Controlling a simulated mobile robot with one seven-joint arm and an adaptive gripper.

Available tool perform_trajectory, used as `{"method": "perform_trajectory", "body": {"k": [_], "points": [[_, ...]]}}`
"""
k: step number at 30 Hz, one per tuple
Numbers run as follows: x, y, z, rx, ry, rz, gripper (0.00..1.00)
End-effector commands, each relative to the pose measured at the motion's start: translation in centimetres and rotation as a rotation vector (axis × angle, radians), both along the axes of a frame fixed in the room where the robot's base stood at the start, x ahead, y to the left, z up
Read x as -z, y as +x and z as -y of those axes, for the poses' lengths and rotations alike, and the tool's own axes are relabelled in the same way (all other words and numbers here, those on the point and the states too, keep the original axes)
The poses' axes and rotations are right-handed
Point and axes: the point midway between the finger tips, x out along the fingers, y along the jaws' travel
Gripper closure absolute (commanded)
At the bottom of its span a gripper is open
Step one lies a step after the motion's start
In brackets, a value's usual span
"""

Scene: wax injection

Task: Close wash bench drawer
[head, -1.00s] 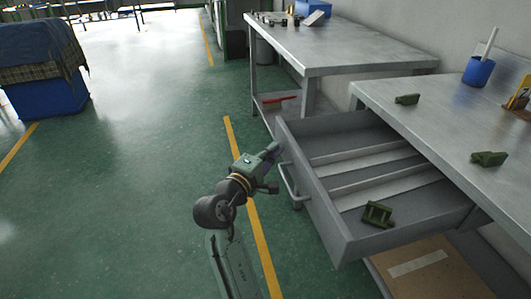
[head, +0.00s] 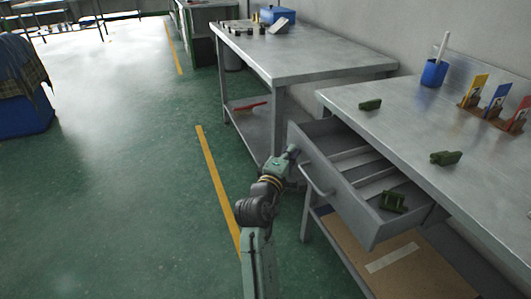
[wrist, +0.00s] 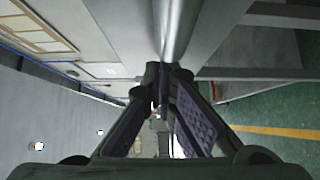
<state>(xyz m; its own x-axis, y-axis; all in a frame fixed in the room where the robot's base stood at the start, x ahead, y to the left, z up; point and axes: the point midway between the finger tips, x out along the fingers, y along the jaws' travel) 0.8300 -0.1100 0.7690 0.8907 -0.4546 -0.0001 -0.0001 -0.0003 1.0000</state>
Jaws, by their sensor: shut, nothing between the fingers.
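The grey drawer (head: 345,200) under the wash bench (head: 405,125) stands partly open, its front panel facing the aisle. A bar handle (head: 317,182) is on that front. A green part (head: 393,202) lies inside, near the drawer's right end, beside pale dividers. My gripper (head: 292,152) is at the far end of the drawer front, close to the handle. In the wrist view my gripper (wrist: 162,78) has its fingers together and empty. A metal bar and grey panel lie just beyond the fingertips; I cannot tell whether they touch.
Two green parts (head: 370,104) (head: 446,158) lie on the bench top, with a blue cup (head: 434,72) and coloured cards behind. A second metal table (head: 290,50) stands beyond. A lower shelf (head: 360,250) is under the drawer. The green floor at left is open.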

Motion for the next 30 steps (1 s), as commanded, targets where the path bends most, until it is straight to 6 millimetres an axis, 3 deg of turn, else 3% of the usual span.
{"method": "perform_trajectory", "body": {"k": [1, 6, 15, 21, 30], "points": [[-0.4, 0.4, 1.7, 0.006, 0.0, -0.001, 1.0], [-0.5, 1.8, 6.0, 0.005, 0.001, 0.0, 1.0], [-0.3, 3.8, 11.8, 0.003, 0.0, 0.0, 1.0], [-0.1, 4.5, 13.9, 0.001, 0.001, 0.0, 1.0], [-0.1, 4.8, 14.8, 0.001, -0.001, 0.002, 1.0]]}}
